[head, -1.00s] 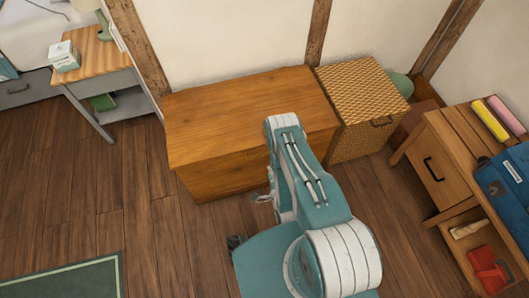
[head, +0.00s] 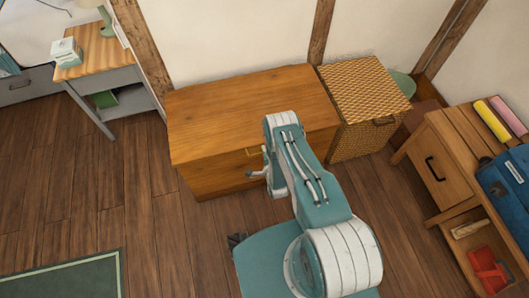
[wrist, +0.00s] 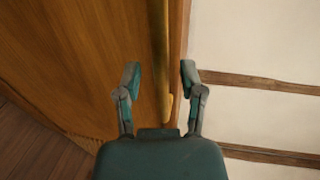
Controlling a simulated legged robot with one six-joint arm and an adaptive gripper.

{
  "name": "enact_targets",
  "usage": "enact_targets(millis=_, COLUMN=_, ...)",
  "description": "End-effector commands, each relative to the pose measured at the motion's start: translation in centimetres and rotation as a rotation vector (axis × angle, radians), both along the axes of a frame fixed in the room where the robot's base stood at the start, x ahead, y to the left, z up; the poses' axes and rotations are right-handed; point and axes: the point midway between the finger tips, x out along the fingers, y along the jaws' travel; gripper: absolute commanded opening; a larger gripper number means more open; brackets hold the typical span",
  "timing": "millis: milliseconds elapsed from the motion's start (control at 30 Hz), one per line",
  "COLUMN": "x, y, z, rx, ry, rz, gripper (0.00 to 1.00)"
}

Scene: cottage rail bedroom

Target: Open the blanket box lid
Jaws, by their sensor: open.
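The wooden blanket box (head: 212,178) stands against the back wall, and its flat lid (head: 225,105) is down. A brass bar handle (head: 254,152) shows on its front, partly hidden by my arm. My gripper (head: 257,172) is at the front of the box, just below the handle, mostly hidden behind my arm. In the wrist view my gripper (wrist: 160,72) is open and empty. The brass handle (wrist: 162,55) runs lengthwise between the two fingers there, with the wood front (wrist: 80,65) to the left. I cannot tell whether a finger touches it.
A wicker hamper (head: 362,100) stands close against the box's right end. A wooden bench (head: 440,165) with rolls and a blue case (head: 505,180) is at the right. A side table (head: 95,65) is at the left.

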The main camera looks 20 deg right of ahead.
Motion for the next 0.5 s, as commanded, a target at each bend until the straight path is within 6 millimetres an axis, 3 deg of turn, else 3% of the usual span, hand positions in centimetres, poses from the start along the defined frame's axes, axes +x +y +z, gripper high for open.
enact_targets(millis=33, x=-0.01, y=0.00, z=0.00, rx=0.000, ry=0.000, rz=0.000, gripper=0.51)
enact_targets(millis=133, x=-0.02, y=0.00, z=0.00, rx=0.000, ry=0.000, rz=0.000, gripper=0.06)
enact_targets(millis=167, x=-0.02, y=0.00, z=0.00, rx=0.000, ry=0.000, rz=0.000, gripper=0.00)
enact_targets(millis=500, x=0.05, y=-0.01, z=0.07, rx=0.000, ry=0.006, rz=0.000, gripper=0.00)
